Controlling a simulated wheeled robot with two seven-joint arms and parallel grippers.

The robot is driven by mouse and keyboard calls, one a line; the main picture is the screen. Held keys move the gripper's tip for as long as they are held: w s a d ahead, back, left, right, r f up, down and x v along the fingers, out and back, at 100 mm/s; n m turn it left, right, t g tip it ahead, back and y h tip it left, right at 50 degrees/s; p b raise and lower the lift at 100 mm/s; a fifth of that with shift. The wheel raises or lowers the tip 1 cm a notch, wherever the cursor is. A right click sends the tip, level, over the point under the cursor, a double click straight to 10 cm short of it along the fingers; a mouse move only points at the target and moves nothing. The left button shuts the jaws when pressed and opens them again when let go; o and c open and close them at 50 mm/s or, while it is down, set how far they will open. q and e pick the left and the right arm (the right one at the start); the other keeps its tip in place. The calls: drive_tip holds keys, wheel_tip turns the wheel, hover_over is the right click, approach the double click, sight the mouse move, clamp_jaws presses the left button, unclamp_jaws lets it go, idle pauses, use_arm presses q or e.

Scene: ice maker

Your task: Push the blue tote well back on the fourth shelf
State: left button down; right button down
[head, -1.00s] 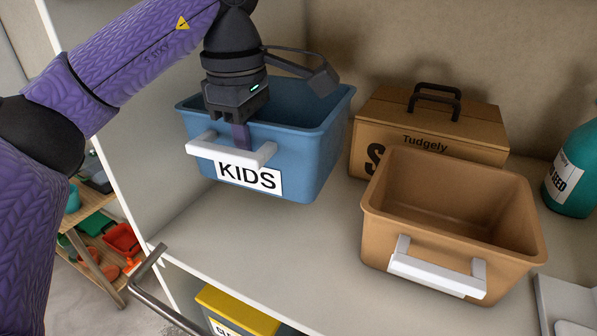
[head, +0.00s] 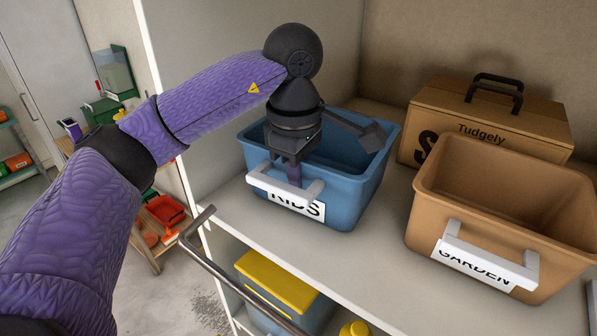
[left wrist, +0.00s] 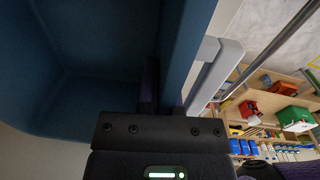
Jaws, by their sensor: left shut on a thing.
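The blue tote (head: 345,196) has a white front handle and a label reading KIDS, partly covered by the handle. It stands upright on a white shelf (head: 345,262), near the left side panel. My left gripper (head: 294,178) comes down from above at the tote's front and is shut on its front wall, just behind the handle. In the left wrist view the fingers (left wrist: 162,95) straddle the blue wall, with the tote's inside on the left and the white handle on the right. My right gripper is not in view.
A tan GARDEN tote (head: 480,215) stands to the right, with a cardboard box (head: 490,122) marked Tudgely behind it. A metal rail (head: 235,270) runs before the shelf edge. A yellow-lidded bin (head: 275,280) sits on the shelf below. Some shelf is bare in front.

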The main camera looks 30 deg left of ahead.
use_arm(q)
drive_tip(key=shift+f, duration=0.2)
drive_tip(key=c, duration=0.8)
unclamp_jaws()
drive_tip(key=shift+r, duration=0.25)
wheel_tip(320, 180, up, 10)
drive_tip(key=shift+f+p, duration=0.2)
drive_tip(key=shift+p, duration=0.3)
